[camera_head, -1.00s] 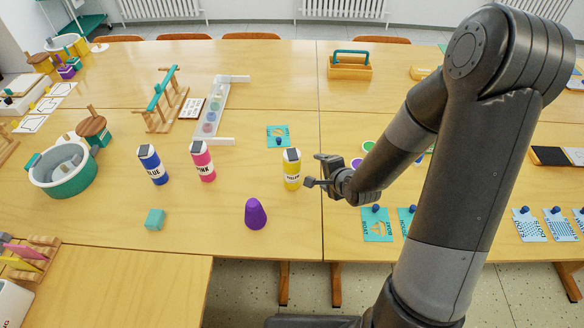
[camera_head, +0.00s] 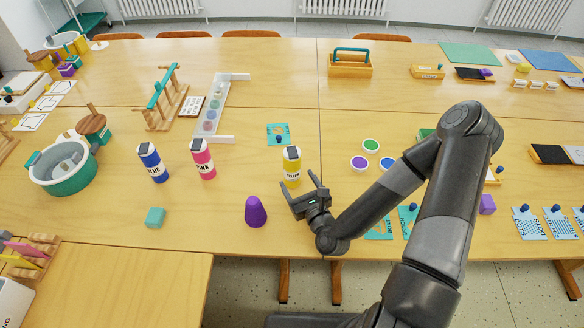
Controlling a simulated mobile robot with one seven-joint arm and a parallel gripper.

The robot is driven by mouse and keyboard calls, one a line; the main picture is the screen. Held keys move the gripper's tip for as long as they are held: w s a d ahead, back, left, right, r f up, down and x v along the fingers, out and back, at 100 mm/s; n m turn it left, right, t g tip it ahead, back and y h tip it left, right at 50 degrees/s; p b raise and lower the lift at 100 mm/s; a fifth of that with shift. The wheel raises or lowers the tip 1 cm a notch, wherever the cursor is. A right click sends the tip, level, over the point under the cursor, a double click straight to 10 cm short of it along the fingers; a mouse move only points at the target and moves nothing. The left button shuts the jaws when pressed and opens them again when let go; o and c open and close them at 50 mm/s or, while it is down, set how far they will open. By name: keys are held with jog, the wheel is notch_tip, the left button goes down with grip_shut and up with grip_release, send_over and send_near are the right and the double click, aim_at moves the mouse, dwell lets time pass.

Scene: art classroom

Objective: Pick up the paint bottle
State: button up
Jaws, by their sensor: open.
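Three paint bottles stand upright on the wooden table: a blue bottle (camera_head: 153,164), a pink bottle (camera_head: 203,160) and a yellow bottle (camera_head: 292,168). Each has a white label and a dark cap. My gripper (camera_head: 305,187) is open and empty, just in front of the yellow bottle, with its fingers pointing toward it. One finger is near the bottle's lower left and the other near its right side. I cannot tell whether either finger touches it. The yellow bottle's base is partly near the fingers.
A teal card (camera_head: 278,135) lies behind the yellow bottle. Coloured discs (camera_head: 371,146) lie to the right. The table's front edge is close below.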

jog(key=shift+m+t, duration=0.3)
jog(key=shift+m, duration=0.4)
jog(key=x, duration=0.7)
jog(key=shift+w, duration=0.2)
jog(key=c, duration=1.3)
